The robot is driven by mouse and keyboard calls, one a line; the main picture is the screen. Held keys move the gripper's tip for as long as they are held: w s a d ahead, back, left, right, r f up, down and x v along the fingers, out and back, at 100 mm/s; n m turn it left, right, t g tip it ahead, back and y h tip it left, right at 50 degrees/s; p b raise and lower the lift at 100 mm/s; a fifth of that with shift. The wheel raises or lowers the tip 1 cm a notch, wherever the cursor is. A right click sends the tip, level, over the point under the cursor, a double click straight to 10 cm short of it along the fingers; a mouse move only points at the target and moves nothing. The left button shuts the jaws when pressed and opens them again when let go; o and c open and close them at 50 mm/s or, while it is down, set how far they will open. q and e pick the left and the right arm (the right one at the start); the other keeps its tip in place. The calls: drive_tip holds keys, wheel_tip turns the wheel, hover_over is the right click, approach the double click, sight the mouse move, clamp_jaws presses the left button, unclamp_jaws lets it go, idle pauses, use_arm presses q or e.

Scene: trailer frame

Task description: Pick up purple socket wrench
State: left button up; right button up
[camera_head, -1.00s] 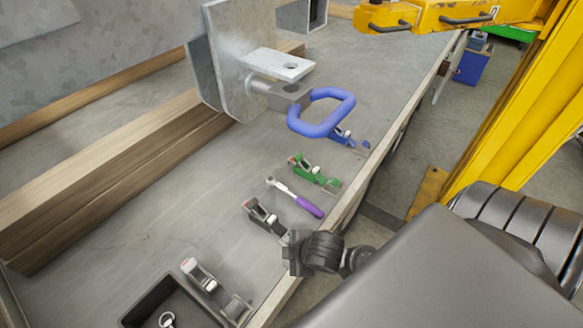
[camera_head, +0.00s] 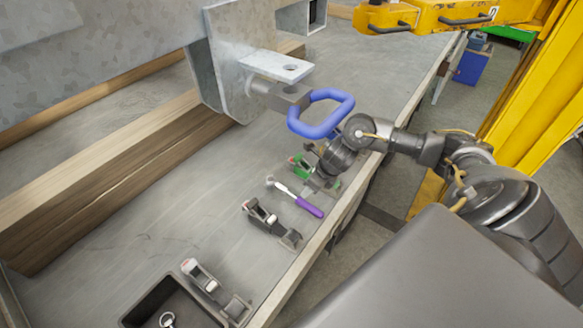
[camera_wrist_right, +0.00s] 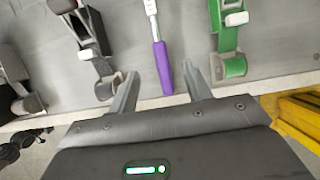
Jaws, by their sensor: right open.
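The purple socket wrench (camera_head: 308,206) lies on the grey table near its front edge, with its silver ratchet head toward the back left. It also shows in the right wrist view (camera_wrist_right: 162,68), its purple handle pointing toward the gripper. My right gripper (camera_wrist_right: 161,82) is open, with one fingertip on each side of the handle's end in that view. Nothing is between its pads that I can see as held, and the height gap is unclear. In the head view my right gripper (camera_head: 322,186) is partly hidden by its wrist, beside the wrench. My left gripper is not in view.
A green clamp (camera_wrist_right: 230,40) stands right of the wrench and a black clamp (camera_head: 265,217) left of it. A grey clamp (camera_head: 201,275) and dark tray (camera_head: 150,297) are farther left. A blue handle loop (camera_head: 325,128) hangs from a metal bracket near my right wrist.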

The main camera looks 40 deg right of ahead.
sight(298, 198)
drive_tip(key=shift+w+p+x, duration=0.2)
drive_tip(key=shift+p+x, duration=0.35)
drive_tip(key=shift+x, duration=4.85)
drive_tip(key=shift+a+r, duration=0.15)
clamp_jaws()
